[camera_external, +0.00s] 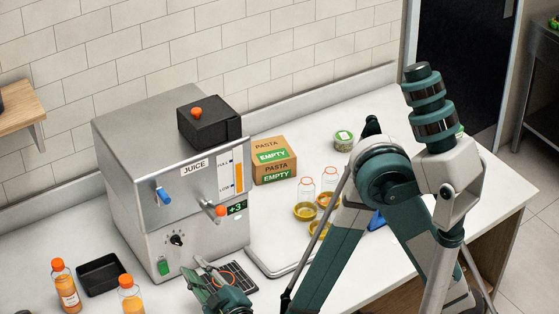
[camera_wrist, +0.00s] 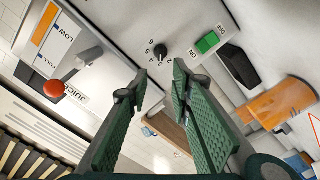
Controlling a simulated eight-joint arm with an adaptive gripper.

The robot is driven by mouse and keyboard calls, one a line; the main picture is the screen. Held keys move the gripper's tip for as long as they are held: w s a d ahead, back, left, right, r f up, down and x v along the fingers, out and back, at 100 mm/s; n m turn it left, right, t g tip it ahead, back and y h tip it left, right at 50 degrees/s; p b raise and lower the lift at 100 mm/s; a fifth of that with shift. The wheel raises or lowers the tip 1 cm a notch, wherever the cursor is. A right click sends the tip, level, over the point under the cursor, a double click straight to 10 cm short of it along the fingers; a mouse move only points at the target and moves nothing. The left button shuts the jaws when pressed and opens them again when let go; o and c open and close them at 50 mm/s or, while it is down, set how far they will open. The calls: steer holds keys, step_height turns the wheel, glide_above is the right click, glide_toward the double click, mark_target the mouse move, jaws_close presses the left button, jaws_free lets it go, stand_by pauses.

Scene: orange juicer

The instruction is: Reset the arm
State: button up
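My gripper (camera_external: 206,276) is low in front of the juicer (camera_external: 150,130), above the black drip grate (camera_external: 238,284). In the wrist view, the two green fingers of my gripper (camera_wrist: 155,88) stand apart with nothing between them. The juicer's front fills the upper part of the wrist view, with the dial (camera_wrist: 161,51), the green switch (camera_wrist: 208,42) and a lever with a red knob (camera_wrist: 54,89). In the external view my arm folds up high at the right and bends down toward the front. I cannot tell whether the fingers touch the juicer or the grate.
Two orange-capped juice bottles (camera_external: 65,286) (camera_external: 131,298) and a black tray (camera_external: 101,273) stand front left. The right end of the counter (camera_external: 480,190) is mostly clear.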

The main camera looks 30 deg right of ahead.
steer(key=w+d+r+m+g+h, duration=0.1)
steer(key=w+d+g, duration=0.1)
steer(key=d, duration=0.9)
steer(key=w+d+r+m+g+h, duration=0.1)
steer(key=w+d+m+g, duration=0.15)
steer(key=d, duration=0.75)
steer(key=w+d+r+m+g+h, duration=0.1)
steer(key=w+d+g, duration=0.15)
steer(key=d, duration=0.85)
steer(key=s+d+r+m+g+y, duration=0.1)
steer(key=s+d+m+g, duration=0.1)
steer(key=s+d, duration=0.7)
steer(key=s+d+r+m+g+y+p, duration=0.1)
steer(key=s+d+r+m+y, duration=0.1)
steer(key=s+d, duration=0.7)
steer(key=shift+s+d+r+g, duration=0.25)
steer(key=shift+s+d+g, duration=0.15)
steer(key=shift+s, duration=0.5)
